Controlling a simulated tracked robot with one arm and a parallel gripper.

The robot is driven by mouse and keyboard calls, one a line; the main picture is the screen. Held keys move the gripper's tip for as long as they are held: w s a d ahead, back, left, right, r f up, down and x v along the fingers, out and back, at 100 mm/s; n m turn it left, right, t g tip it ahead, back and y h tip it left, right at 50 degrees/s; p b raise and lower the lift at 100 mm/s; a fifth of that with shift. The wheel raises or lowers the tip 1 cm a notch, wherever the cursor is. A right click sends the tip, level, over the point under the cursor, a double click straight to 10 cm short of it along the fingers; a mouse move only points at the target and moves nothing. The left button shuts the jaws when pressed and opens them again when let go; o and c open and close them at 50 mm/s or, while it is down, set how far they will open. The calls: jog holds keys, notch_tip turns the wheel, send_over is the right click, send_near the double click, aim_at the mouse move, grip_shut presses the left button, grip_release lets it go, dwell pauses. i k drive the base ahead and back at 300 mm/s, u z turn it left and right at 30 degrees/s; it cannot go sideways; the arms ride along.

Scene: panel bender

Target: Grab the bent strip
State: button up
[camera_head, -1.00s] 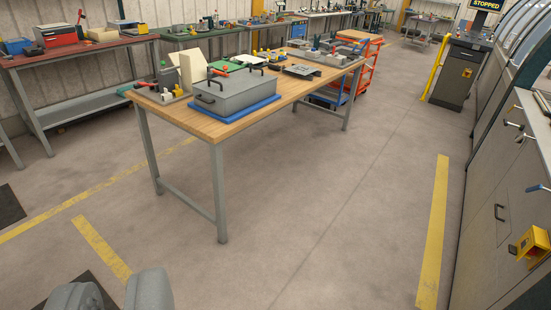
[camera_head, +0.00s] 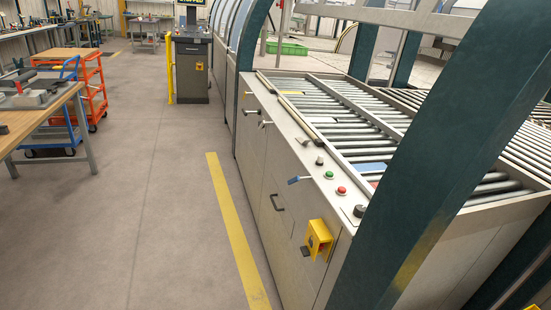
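No piece that I can clearly make out as the bent strip shows. A long narrow tan bar (camera_head: 290,107) lies along the near left edge of the roller bed (camera_head: 355,120); I cannot tell whether it is the strip or a fixed rail of the machine. My gripper is not in view.
The panel machine (camera_head: 283,190) fills the right, with buttons, handles, a yellow box (camera_head: 318,238) and a dark green post (camera_head: 445,130). The wooden workbench (camera_head: 25,122) and orange cart (camera_head: 92,85) stand left. The aisle floor (camera_head: 160,190) is clear; a console (camera_head: 190,70) stands at its far end.

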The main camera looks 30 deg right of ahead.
aim_at(303, 139)
jog(key=z, duration=0.3)
jog(key=i, duration=1.3)
jog(key=z, duration=0.3)
jog(key=i, duration=1.45)
